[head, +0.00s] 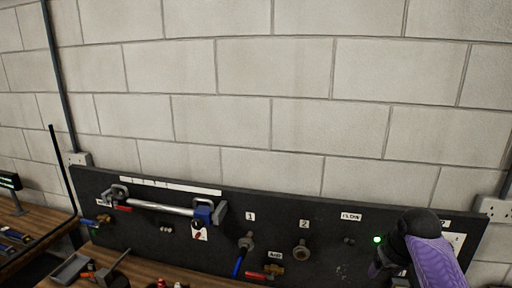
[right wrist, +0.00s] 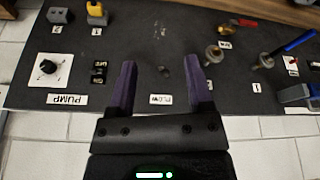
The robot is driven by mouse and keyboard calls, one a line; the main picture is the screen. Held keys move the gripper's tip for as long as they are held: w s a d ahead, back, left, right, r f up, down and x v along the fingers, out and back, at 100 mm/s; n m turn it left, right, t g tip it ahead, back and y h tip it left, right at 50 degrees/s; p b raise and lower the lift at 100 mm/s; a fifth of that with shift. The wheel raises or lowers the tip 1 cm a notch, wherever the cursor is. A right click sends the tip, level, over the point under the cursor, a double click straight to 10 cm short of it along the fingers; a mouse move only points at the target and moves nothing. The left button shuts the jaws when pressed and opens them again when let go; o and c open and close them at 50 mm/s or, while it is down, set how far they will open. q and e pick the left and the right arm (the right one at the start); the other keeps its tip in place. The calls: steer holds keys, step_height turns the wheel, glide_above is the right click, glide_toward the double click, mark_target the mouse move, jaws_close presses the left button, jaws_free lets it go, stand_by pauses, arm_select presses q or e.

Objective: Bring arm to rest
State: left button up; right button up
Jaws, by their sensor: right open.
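My right gripper (right wrist: 160,68) is open, with two purple fingers apart and nothing between them. In the right wrist view it is in front of the black panel (right wrist: 140,45), by the FLOW label (right wrist: 168,99), and that view is upside down. In the head view my right arm comes in at the lower right, in front of the panel (head: 330,262) and partly hiding its right end; its fingers are not clear there. My left gripper is not in view.
The panel carries a silver bar (head: 165,208), fittings marked 1 (head: 246,242) and 2 (head: 301,250), a red-handled valve (head: 272,270) and a PUMP knob (right wrist: 48,67). A wooden bench (head: 140,272) lies below. The block wall (head: 270,110) above is bare.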

steer(key=s+a+f+n, duration=0.2)
steer(key=s+a+f, duration=0.7)
steer(key=s+f, duration=0.3)
steer(key=s+a+r, duration=0.1)
steer(key=s+a, duration=0.1)
steer(key=s, duration=0.7)
steer(key=s+a, duration=0.2)
steer(key=s, duration=0.6)
step_height(320, 180, down, 32)
steer(key=s+g+b, duration=0.2)
steer(key=b, duration=1.4)
arm_select(q)
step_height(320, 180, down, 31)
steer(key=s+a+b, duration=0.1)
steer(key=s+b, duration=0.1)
steer(key=b, duration=1.3)
arm_select(e)
steer(key=s+d+f, duration=0.1)
steer(key=s+f, duration=0.3)
steer(key=f, duration=0.5)
steer(key=s+d+f, duration=0.1)
steer(key=s+f, duration=0.4)
steer(key=f, duration=0.3)
steer(key=s+d+f+g, duration=0.1)
steer(key=s+f, duration=0.4)
steer(key=f, duration=0.4)
steer(key=shift+d+f, duration=0.15)
steer(key=shift+f, duration=0.15)
